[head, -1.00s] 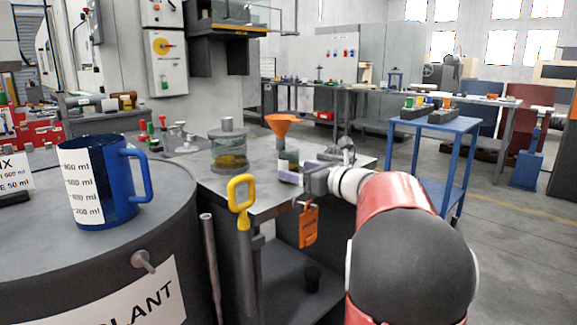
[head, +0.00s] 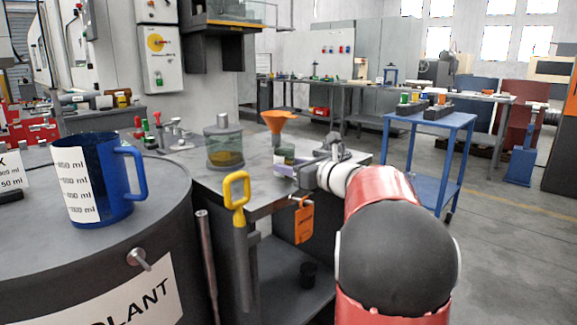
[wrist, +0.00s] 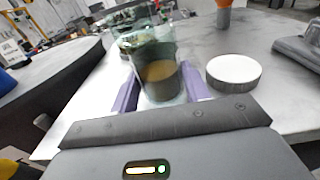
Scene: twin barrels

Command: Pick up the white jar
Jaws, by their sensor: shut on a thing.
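My gripper (wrist: 160,92) has its two lilac fingers on either side of a clear glass jar (wrist: 160,80) with yellow-brown contents, and is shut on it. The held jar also shows in the head view (head: 285,153), at the gripper's tip over the grey bench. A low round thing with a white top and dark side (wrist: 234,72) stands on the bench just right of the held jar in the wrist view, apart from the fingers. It is the only white jar-like thing near; I cannot make it out in the head view. Whether the held jar touches the bench is unclear.
A larger lidded glass jar (head: 225,145) stands left of my gripper, and an orange funnel (head: 278,120) behind it. A grey vise-like thing (head: 336,148) is close on the right. A yellow handle (head: 236,190) stands up before the bench (head: 205,178). A blue mug (head: 100,180) is on the barrel.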

